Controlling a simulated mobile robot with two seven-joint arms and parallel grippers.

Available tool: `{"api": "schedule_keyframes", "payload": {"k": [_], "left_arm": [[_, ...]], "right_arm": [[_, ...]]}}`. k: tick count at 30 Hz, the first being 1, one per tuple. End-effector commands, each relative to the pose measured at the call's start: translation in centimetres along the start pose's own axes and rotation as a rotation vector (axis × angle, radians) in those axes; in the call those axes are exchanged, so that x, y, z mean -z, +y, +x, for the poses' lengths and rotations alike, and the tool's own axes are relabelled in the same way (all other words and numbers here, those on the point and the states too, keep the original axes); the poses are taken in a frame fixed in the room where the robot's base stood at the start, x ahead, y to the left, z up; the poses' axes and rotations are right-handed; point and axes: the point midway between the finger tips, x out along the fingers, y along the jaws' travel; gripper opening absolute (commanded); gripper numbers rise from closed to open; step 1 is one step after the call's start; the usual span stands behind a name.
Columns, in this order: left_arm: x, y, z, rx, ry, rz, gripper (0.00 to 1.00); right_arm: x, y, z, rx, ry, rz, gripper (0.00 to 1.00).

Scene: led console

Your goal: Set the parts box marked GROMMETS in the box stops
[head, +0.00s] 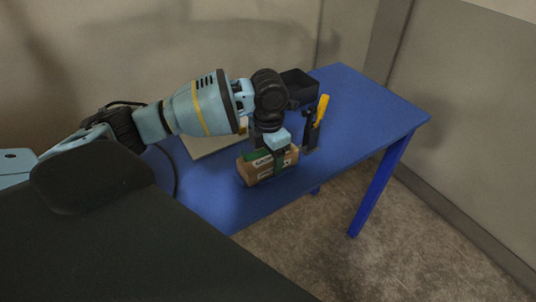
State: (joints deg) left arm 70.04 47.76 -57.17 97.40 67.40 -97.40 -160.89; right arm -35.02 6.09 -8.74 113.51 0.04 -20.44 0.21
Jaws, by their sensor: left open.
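A brown cardboard parts box (260,175) with a white label on its side sits on the blue table near its front edge. The print on the label is too small to read surely. My left gripper (280,158) is open and points down over the box, with a dark finger in front of the box's near side. The gripper covers part of the box top, where some green shows. I cannot make out the box stops. My right gripper is not in view.
The blue table (365,110) has free room at its right end. A black bin (300,84) stands behind my gripper, and a yellow-handled thing (321,108) stands upright right of it. A pale flat panel (205,143) lies left of the box, partly hidden by my arm.

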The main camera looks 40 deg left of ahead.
Motion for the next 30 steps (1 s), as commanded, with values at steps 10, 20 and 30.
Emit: {"api": "schedule_keyframes", "payload": {"k": [10,20,30], "left_arm": [[0.2,-0.8,-0.1,0.015,0.013,0.013,0.76],[0.0,-0.4,-6.7,0.007,0.004,0.008,0.76],[0.0,-0.3,-11.6,0.007,0.006,0.005,0.76]], "right_arm": [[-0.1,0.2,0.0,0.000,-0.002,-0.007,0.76],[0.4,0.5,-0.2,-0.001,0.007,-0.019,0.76],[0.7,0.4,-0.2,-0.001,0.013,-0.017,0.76]]}}
